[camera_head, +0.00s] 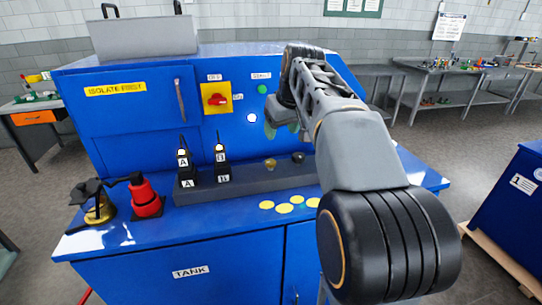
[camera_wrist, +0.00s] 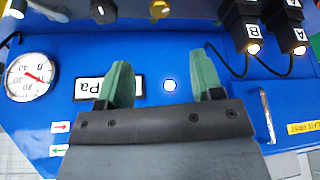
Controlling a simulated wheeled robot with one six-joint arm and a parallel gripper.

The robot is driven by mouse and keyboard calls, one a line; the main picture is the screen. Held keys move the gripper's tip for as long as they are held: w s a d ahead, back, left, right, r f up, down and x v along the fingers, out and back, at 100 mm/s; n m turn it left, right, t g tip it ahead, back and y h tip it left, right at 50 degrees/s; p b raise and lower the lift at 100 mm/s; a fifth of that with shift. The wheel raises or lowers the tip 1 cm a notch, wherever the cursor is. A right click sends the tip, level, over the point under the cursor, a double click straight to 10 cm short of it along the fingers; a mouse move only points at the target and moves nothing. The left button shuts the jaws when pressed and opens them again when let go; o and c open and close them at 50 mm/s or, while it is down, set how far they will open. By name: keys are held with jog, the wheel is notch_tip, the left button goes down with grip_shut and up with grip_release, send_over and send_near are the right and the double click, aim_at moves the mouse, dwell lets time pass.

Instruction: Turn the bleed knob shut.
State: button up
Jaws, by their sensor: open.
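Two small knobs stand on the grey ledge (camera_head: 245,180): a brass one (camera_head: 270,163) and a black one (camera_head: 298,157). I cannot tell from any label which is the bleed knob. At the top of the wrist view, which looks inverted, the brass knob (camera_wrist: 160,8) and the black knob (camera_wrist: 103,10) show partly cut off. My gripper (camera_wrist: 163,80) is open and empty, its green fingers spread wide in front of the blue panel. In the head view my arm hides most of the gripper. Both knobs are apart from the fingers.
Black plugs marked A and B (camera_head: 221,160) with cables stand left of the knobs. A red switch (camera_head: 216,99) on a yellow plate is on the panel. A pressure gauge (camera_wrist: 30,76) shows in the wrist view. Yellow discs (camera_head: 284,208) lie before the ledge; a red bottle-like object (camera_head: 146,198) stands left.

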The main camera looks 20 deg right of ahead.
aim_at(271, 161)
jog(key=x, duration=1.4)
jog(key=shift+s+d, duration=0.1)
jog(key=shift+r, duration=0.1)
jog(key=c, duration=0.9)
